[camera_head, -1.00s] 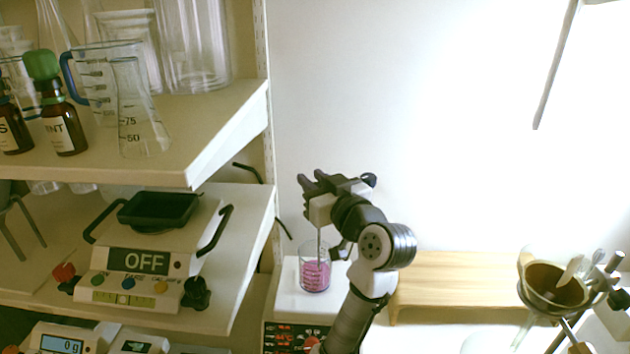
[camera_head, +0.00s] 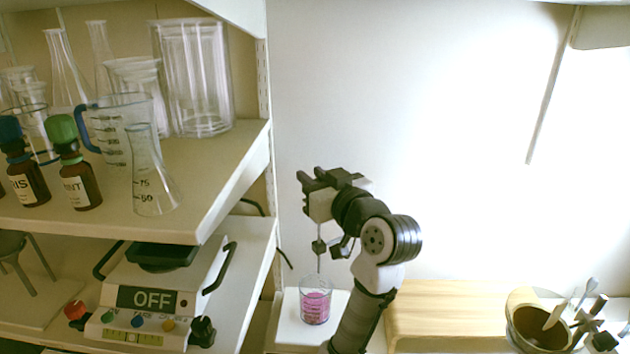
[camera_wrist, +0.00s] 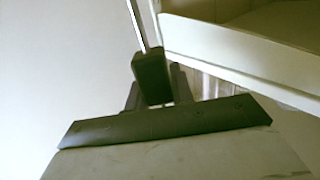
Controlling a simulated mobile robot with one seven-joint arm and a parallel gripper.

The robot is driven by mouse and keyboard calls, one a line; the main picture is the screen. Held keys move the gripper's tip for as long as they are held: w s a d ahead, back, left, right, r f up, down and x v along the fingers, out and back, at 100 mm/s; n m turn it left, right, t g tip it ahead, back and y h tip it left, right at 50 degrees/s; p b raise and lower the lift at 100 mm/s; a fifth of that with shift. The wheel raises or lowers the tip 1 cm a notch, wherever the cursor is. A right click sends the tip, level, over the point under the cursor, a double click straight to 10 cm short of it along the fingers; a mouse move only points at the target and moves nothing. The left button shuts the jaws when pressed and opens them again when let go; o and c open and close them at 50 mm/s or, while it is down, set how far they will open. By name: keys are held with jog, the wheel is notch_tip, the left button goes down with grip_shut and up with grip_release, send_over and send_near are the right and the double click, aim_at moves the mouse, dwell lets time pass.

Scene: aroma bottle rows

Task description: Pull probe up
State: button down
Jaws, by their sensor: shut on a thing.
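The probe (camera_head: 318,261) is a thin upright rod that hangs below my gripper (camera_head: 313,186) in the head view. A small dark block sits partway along it. The probe's lower end reaches down to the glass beaker (camera_head: 316,304), which holds pink liquid. I cannot tell whether the tip touches the liquid. My gripper is shut on the probe, high above the beaker. In the wrist view, a dark block (camera_wrist: 151,76) with a bright metal rod (camera_wrist: 137,24) stands just beyond my gripper's dark front edge. The fingertips are mostly hidden.
The beaker stands on a white hot plate (camera_head: 290,331). A shelf (camera_head: 215,205) with glassware and brown bottles is close on the left, above a balance marked OFF (camera_head: 150,300). A wooden stand (camera_head: 440,310) is at the right. The wall behind is clear.

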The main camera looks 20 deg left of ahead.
jog(key=c, duration=1.4)
grip_release()
jog(key=shift+r, duration=0.4)
jog(key=shift+c, duration=0.2)
jog(key=shift+o, duration=1.2)
jog(key=shift+f, duration=0.15)
jog(key=b+v, duration=0.4)
jog(key=v, duration=1)
jog(key=shift+w+f, duration=0.1)
jog(key=shift+f, duration=0.05)
